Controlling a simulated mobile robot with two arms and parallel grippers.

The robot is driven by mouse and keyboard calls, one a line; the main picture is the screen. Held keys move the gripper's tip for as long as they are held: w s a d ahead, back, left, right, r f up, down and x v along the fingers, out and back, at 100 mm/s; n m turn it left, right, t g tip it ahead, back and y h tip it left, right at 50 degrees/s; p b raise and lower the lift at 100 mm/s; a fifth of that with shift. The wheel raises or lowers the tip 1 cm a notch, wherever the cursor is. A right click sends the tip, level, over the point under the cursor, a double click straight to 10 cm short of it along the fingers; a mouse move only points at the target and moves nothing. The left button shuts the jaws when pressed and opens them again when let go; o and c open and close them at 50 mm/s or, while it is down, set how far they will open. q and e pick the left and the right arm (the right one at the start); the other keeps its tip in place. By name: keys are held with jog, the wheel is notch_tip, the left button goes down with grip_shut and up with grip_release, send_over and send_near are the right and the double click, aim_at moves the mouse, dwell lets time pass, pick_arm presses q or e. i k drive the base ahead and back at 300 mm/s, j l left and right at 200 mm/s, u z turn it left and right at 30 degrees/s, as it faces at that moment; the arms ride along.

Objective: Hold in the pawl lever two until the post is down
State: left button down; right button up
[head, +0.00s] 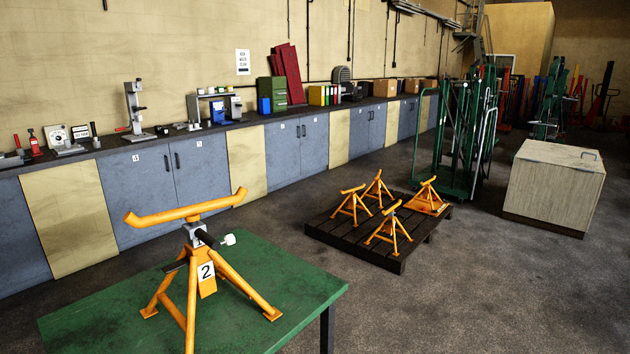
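An orange jack stand (207,272) with a white label "2" stands upright on a green table (270,290). Its post carries a wide curved orange saddle (186,209) close above a grey collar (193,234). Only a short length of post shows between saddle and collar. A dark lever with a white knob (229,239) sticks out to the right at the collar. Another dark piece (175,265) sticks out lower left; I cannot tell its function. Nothing visible touches the stand. Neither of my grippers is in view.
Several smaller orange stands (388,227) stand on a dark pallet (324,230) beyond the table. A wooden cabinet (553,188) stands at right. A long workbench (215,130) lines the wall with tools and boxes. Grey floor (480,290) is clear right of the table.

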aim_at(176, 266)
jog(key=i+u, duration=0.75)
jog(key=i+l+u, duration=0.15)
jog(key=i+u, duration=0.25)
